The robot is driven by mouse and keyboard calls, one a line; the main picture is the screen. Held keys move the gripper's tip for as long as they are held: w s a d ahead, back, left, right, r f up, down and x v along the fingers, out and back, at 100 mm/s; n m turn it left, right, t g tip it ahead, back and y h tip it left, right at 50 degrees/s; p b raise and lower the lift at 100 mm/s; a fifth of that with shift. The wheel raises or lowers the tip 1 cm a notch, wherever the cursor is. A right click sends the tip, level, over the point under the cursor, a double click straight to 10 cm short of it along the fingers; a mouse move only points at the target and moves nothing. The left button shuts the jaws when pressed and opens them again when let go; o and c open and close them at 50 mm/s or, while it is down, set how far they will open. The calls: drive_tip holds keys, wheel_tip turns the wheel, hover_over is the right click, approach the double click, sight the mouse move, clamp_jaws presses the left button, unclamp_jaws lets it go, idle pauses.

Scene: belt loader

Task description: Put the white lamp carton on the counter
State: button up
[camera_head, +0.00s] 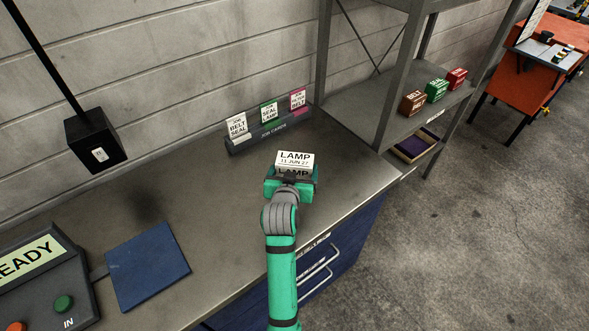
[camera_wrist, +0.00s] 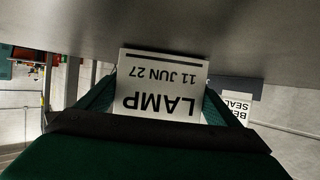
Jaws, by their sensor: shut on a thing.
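The white lamp carton (camera_head: 295,159) is marked "LAMP 11 JUN 27". My gripper (camera_head: 290,184) is shut on it, with a finger on each side. In the head view the carton is over the right part of the grey counter (camera_head: 215,205), in front of the job cards rack. The wrist view shows the carton (camera_wrist: 162,85) upside down between the green fingers (camera_wrist: 160,108). The counter surface (camera_wrist: 230,40) fills the upper part of that view. I cannot tell whether the carton's underside touches the counter.
The job cards rack (camera_head: 270,130) stands against the wall. A blue pad (camera_head: 147,266) and a console reading "READY" (camera_head: 35,270) are at the left. A shelf (camera_head: 390,115) with brown, green and red cartons stands at the right. The counter's middle is clear.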

drive_tip(key=shift+f, duration=0.15)
drive_tip(key=o, duration=1)
drive_tip(key=shift+w, duration=0.1)
drive_tip(key=shift+r, duration=0.2)
drive_tip(key=v, duration=1.2)
drive_tip(key=shift+f, duration=0.1)
